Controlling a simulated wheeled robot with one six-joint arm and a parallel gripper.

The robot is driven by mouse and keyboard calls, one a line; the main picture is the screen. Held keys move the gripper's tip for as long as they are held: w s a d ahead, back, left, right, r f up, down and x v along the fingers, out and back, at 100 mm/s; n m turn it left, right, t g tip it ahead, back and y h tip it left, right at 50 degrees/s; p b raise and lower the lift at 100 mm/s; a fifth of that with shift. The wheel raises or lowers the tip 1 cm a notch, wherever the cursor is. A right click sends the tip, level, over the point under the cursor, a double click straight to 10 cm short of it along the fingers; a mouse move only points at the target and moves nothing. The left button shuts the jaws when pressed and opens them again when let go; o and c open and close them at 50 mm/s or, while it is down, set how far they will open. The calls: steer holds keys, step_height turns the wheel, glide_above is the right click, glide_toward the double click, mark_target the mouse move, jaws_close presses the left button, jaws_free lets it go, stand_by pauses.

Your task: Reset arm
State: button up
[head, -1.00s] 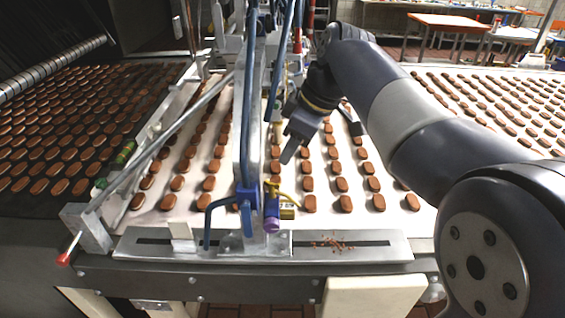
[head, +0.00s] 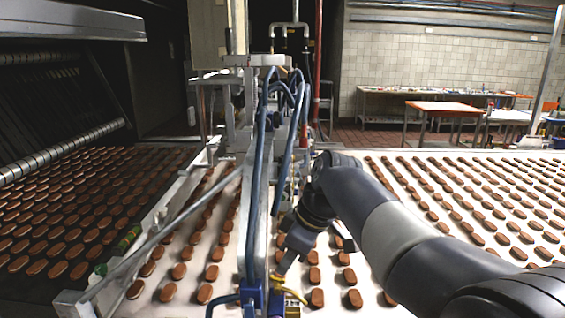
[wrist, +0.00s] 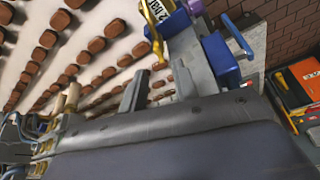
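My arm reaches in from the right in the head view, over the pale conveyor (head: 385,215) carrying rows of brown biscuits. My gripper (head: 316,256) hangs above the biscuit rows, just right of the metal frame with blue hoses (head: 257,180). In the wrist view my gripper (wrist: 159,80) has its two dark fingers apart, with nothing held between them.
A dark belt of biscuits (head: 85,215) and a roller (head: 60,150) lie at left. A diagonal metal bar (head: 165,232) crosses beside the frame. An orange-topped table (head: 440,106) stands far back. The wrist view shows an orange box (wrist: 303,80) at right.

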mark_target(278, 276)
steer(key=x, duration=0.4)
steer(key=shift+w+a+f, duration=0.1)
steer(key=shift+a+f, duration=0.1)
steer(key=shift+f, duration=0.15)
steer(key=shift+d+r+n+p, duration=0.1)
steer(key=shift+n+p, duration=0.25)
steer(key=shift+n, duration=0.35)
steer(key=shift+g, duration=0.3)
